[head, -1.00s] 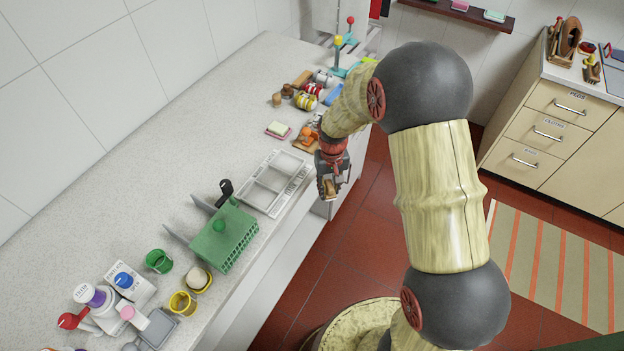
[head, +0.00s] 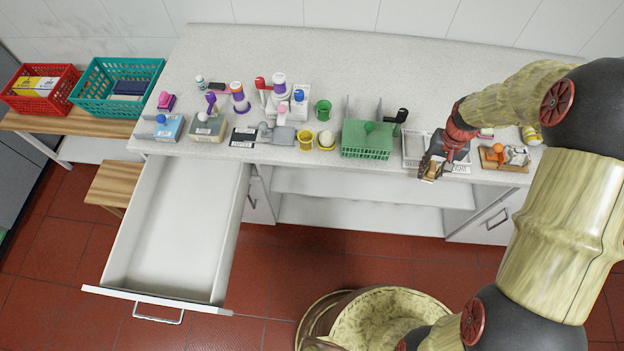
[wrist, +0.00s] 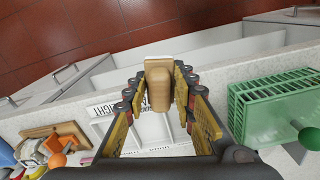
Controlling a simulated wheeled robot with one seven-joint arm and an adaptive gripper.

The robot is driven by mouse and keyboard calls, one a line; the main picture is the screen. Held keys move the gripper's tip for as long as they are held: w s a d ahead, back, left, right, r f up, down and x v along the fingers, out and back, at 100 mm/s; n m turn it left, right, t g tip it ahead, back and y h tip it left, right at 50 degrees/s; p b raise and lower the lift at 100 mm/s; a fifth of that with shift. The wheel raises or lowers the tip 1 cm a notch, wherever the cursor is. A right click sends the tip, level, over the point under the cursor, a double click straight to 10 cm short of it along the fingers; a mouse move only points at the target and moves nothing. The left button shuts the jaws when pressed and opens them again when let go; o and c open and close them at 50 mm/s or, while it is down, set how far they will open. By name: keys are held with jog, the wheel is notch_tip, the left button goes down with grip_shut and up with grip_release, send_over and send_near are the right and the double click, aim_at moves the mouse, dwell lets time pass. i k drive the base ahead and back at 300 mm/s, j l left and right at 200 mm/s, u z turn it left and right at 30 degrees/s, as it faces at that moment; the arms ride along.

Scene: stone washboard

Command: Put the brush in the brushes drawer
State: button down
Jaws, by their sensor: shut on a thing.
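My gripper (head: 432,170) is at the right side of the counter, in front of the white divided tray (head: 411,148) and a little above the counter's front edge. It is shut on the brush (wrist: 160,84), whose tan wooden body shows between the fingers in the wrist view; a paler strip shows at its far end. An open white drawer (head: 175,225) is pulled out under the left part of the counter and is empty. Its front is turned away, so I cannot read any label on it.
A green rack (head: 367,140), a yellow cup (head: 304,139) and several small items stand along the counter's front between my gripper and the drawer. A wooden stool (head: 110,185) is left of the drawer.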

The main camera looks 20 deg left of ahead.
aim_at(190, 222)
jog(key=j+u, duration=0.2)
jog(key=u, duration=0.3)
jog(key=i+j+u, duration=0.1)
jog(key=u, duration=0.35)
jog(key=i+j+u, duration=0.15)
jog(key=u, duration=0.35)
jog(key=i+j+u, duration=0.1)
jog(key=u, duration=0.35)
